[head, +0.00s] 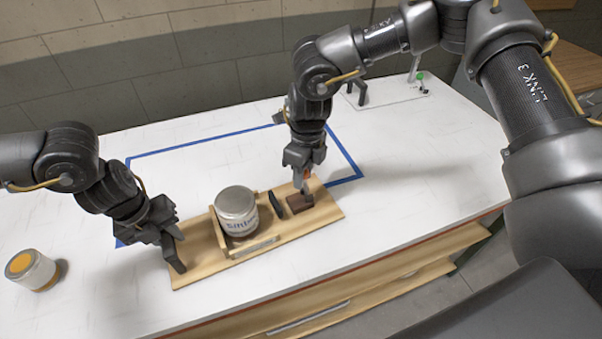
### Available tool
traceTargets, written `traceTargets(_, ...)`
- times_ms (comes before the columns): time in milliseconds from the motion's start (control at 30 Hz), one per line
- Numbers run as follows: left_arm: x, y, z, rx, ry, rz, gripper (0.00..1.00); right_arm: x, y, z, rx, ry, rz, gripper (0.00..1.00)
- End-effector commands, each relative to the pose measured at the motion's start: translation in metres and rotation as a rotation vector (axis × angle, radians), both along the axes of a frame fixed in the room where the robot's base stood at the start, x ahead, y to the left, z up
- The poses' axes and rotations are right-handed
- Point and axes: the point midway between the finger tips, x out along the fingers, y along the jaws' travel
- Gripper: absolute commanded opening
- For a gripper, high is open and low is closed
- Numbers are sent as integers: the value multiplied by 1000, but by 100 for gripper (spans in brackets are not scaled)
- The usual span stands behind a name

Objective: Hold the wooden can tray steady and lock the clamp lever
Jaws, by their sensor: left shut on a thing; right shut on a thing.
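The wooden can tray (206,262) lies on the white table, partly inside a blue tape outline. A grey-lidded can (237,212) stands upright in its middle section. The clamp at the tray's right end shows a brown block (299,203) and a black part (277,205) beside the can. My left gripper (174,254) is shut on the tray's left end. My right gripper (306,186) is shut on the clamp lever (308,175), whose orange-red part shows between the fingers. The fingers hide most of the lever, so I cannot tell its angle.
Blue tape (205,145) marks a rectangle on the table. A white plate with a dark bracket and a green-topped part (392,92) lies at the back right. The table's right side is mostly clear.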

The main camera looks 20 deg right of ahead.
Motion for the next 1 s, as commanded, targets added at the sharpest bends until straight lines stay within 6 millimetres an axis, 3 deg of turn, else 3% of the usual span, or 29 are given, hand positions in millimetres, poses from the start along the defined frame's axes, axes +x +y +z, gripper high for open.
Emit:
traceTargets(700, -1, 1, -1, 3, 2, -2, 0, 5, -46, -8, 531, 56, -11, 0)
traceTargets(1000, -1, 1, 0, 3, 2, -3, 0, 6, -57, -13, 673, 70, -9, 0)
